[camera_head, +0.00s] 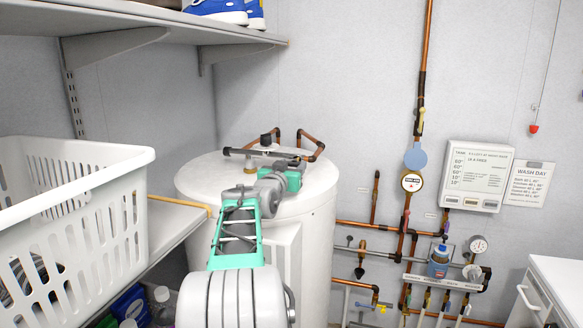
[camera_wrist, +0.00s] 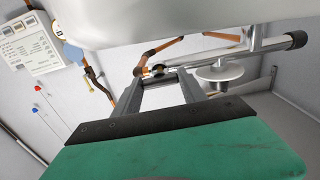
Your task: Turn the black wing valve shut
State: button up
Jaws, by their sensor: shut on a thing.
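My gripper (camera_wrist: 160,76) reaches over the top of the white tank; its two grey fingers run away from the green palm in the wrist view. They are shut on a small dark part with a brass-coloured body, which I take to be the black wing valve (camera_wrist: 158,69). The fingers hide most of it, so the angle of its wings cannot be read. In the head view my gripper (camera_head: 292,162) is above the tank (camera_head: 205,182), among the pipe fittings, and the valve cannot be made out clearly.
A grey pipe with a black end (camera_wrist: 296,40) runs close beside the fingers, with a pale disc (camera_wrist: 220,73) near it. Copper pipes (camera_head: 313,143) bend behind. A white basket (camera_head: 90,160) stands at left below a shelf (camera_head: 130,22). Wall pipes and a panel (camera_head: 478,175) are at right.

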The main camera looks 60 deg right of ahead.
jog(key=shift+c, duration=1)
